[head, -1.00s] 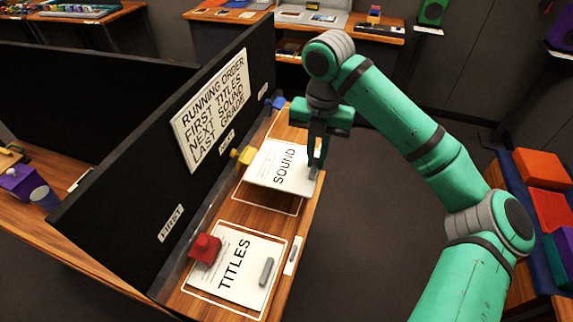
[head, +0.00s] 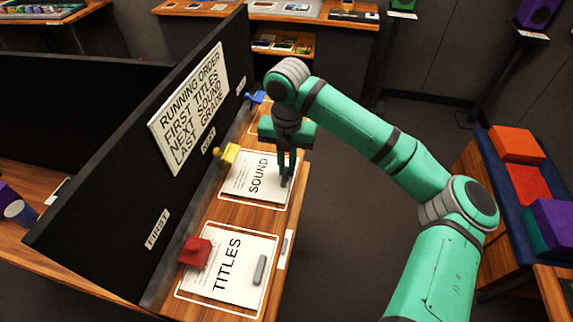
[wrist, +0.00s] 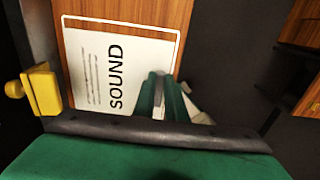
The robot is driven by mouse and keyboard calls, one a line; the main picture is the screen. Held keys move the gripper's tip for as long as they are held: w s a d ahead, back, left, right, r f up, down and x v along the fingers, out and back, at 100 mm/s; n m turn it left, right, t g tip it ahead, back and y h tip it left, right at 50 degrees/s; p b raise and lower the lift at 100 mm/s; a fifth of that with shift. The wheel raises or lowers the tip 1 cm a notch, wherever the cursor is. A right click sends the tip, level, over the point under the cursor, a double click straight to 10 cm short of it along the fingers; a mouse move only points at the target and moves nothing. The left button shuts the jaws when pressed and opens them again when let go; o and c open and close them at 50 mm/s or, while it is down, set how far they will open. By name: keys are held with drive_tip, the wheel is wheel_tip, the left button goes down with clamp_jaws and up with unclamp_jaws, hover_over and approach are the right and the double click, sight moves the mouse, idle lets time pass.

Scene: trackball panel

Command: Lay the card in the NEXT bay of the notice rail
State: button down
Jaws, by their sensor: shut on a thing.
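The SOUND card (head: 247,181) lies in the middle bay of the rail, the one beside the NEXT label (head: 208,143), within the white outline as far as I can see. It also shows in the wrist view (wrist: 104,68), close to flat on the wood. My gripper (head: 286,181) points down over the card's right side, shut on the card's grey grip (wrist: 158,90). The fingers partly hide that grip. The TITLES card (head: 228,265) lies in the bay beside the FIRST label (head: 157,229), with its own grey grip (head: 260,269).
A yellow clip (head: 228,155) stands at the card's left edge, also in the wrist view (wrist: 43,90). A red clip (head: 195,252) sits at the TITLES card, and a blue one (head: 254,98) farther back. The black partition (head: 110,190) carries the running order sign (head: 190,108).

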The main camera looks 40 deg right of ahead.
drive_tip(key=shift+s+f, duration=0.1)
drive_tip(key=c, duration=1.8)
unclamp_jaws()
drive_tip(key=shift+d, duration=0.1)
wheel_tip(320, 180, up, 12)
